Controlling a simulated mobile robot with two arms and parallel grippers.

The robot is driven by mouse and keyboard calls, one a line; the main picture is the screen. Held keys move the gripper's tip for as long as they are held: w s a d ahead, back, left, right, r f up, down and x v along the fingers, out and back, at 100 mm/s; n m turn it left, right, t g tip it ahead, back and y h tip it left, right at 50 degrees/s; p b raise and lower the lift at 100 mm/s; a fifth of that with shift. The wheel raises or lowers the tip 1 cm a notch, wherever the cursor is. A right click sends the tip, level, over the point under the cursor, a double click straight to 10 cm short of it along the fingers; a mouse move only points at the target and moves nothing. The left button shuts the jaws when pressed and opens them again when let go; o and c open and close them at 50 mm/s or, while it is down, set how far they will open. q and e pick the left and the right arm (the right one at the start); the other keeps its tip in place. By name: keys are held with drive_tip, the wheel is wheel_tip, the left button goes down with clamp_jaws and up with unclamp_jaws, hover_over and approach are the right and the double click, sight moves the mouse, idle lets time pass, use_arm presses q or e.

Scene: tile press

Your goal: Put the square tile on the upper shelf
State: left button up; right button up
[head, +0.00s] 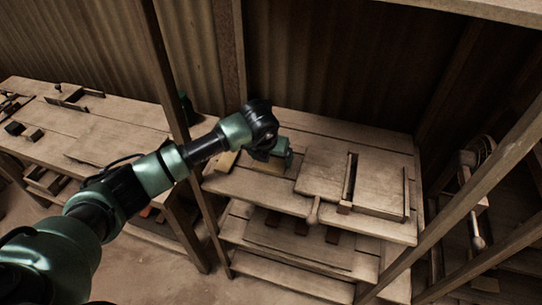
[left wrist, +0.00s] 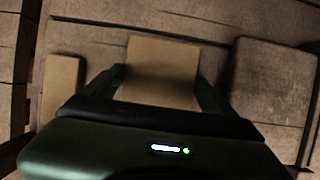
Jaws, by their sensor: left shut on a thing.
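My left gripper (head: 284,154) is low over the top boards (head: 262,188) of the wooden rack in the head view. In the left wrist view the left gripper (left wrist: 158,88) is shut on a square tan tile (left wrist: 162,66), with one finger at each side. The arm mostly hides this tile in the head view. The tile is over the boards; I cannot tell whether it touches them. A narrower tan piece (left wrist: 62,86) lies to its left, and it also shows in the head view (head: 227,160). A plank (head: 480,8) crosses the top right. My right gripper is not in view.
A thick wooden block (head: 324,170) with a round-ended handle (head: 313,212) lies right of my gripper, beside a slotted board (head: 380,188). Upright posts (head: 168,75) and slanted beams flank the rack. Lower shelves (head: 300,248) hold reddish blocks. A workbench (head: 95,125) stands left.

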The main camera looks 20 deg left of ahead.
use_arm(q)
drive_tip(key=o, duration=1.5)
drive_tip(key=shift+b+v, duration=1.6)
drive_tip(key=shift+v, duration=4.45)
